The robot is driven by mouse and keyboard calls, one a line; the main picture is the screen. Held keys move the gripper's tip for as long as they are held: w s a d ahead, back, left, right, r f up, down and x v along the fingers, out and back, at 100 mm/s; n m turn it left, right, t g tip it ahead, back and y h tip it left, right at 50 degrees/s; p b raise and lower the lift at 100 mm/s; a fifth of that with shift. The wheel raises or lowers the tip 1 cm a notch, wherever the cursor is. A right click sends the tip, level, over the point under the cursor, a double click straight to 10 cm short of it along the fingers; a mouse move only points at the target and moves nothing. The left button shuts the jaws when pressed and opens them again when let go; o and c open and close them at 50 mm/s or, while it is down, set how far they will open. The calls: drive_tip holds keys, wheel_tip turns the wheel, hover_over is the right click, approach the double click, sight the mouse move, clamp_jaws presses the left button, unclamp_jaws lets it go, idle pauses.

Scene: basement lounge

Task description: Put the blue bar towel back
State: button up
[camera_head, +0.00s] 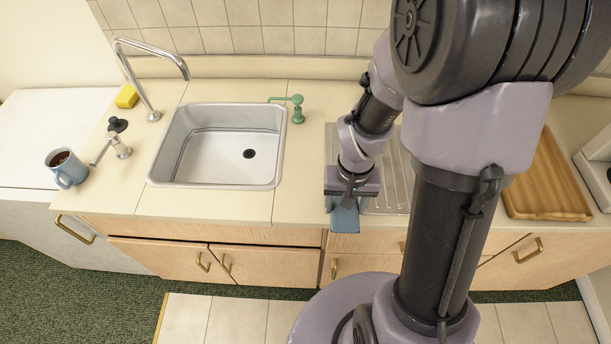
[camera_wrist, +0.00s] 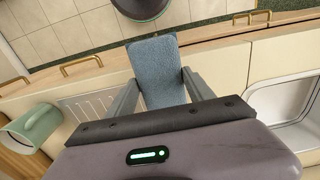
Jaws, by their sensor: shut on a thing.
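The blue bar towel (camera_wrist: 156,62) is a folded, flat strip between the two fingers of my gripper (camera_wrist: 160,82) in the wrist view. My gripper is shut on it. In the head view my gripper (camera_head: 347,200) is low at the counter's front edge, right of the sink, and the towel (camera_head: 344,218) juts below it in front of the drawer fronts. I cannot tell whether the towel touches the counter.
A steel drainboard (camera_head: 393,185) lies beside my gripper. A green mug (camera_wrist: 38,126) shows by it in the wrist view. The sink (camera_head: 223,147) is left, a wooden tray (camera_head: 546,183) right. A blue mug (camera_head: 67,170) stands far left. Brass handles (camera_head: 334,268) protrude below.

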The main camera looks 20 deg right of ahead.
drive_tip(key=b, duration=0.1)
hover_over(309, 192)
drive_tip(key=shift+w+a+f, duration=0.1)
drive_tip(key=shift+f, duration=0.55)
wheel_tip(309, 192, down, 4)
drive_tip(key=shift+r+b, duration=0.2)
drive_tip(key=shift+b, duration=0.5)
drive_tip(key=shift+f, duration=0.15)
drive_tip(key=o, duration=1.3)
